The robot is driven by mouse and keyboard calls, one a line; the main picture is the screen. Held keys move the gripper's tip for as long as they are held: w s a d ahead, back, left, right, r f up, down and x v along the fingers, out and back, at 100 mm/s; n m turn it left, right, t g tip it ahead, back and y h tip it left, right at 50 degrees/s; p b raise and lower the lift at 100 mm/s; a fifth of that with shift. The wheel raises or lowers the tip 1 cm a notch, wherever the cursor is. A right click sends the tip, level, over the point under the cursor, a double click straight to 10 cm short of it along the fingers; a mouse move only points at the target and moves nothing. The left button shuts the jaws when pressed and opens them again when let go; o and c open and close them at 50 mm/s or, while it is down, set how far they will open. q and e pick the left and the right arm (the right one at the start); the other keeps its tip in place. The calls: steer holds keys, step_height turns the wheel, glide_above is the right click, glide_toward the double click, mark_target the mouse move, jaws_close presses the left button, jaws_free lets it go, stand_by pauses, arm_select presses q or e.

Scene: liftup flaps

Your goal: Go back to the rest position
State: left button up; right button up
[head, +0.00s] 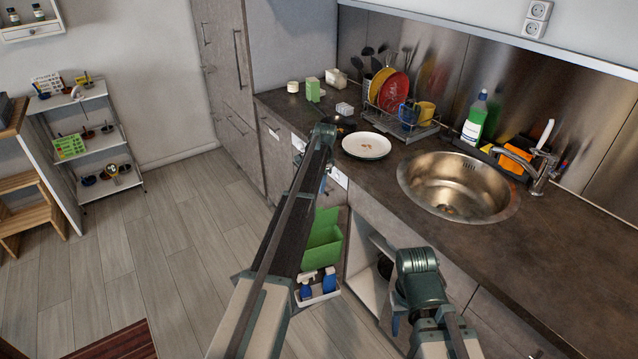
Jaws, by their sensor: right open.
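My left arm reaches up the middle of the head view, past the front of the counter (590,240). Its far joint is beside the white plate, and my left gripper is hidden behind the arm. My right arm is bent low at the right, in front of the open cabinet (368,285) below the sink. Only a small part of my right gripper (396,324) shows beneath the arm's joint. It is open, and I see nothing held in it.
A sink (459,186), a plate (366,146) and a dish rack (402,122) are on the counter. A green bin (323,240) and a tray with blue bottles (318,291) stand out below the counter.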

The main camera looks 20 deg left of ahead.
stand_by(0.4)
arm_select(q)
steer(key=s+d+n, duration=0.1)
steer(key=s+d, duration=0.7)
steer(key=s, duration=0.4)
steer(key=s+d+n, duration=0.2)
steer(key=s+d, duration=0.7)
steer(key=s, duration=0.2)
steer(key=s+d+n, duration=0.1)
steer(key=s+d, duration=0.2)
steer(key=s, duration=0.7)
steer(key=s+d+n+g, duration=0.1)
steer(key=s+d, duration=0.2)
steer(key=s, duration=0.8)
steer(key=shift+s+r+n+g+p, duration=0.15)
steer(key=shift+r+n+g+p, duration=0.15)
steer(key=shift+n+p, duration=0.1)
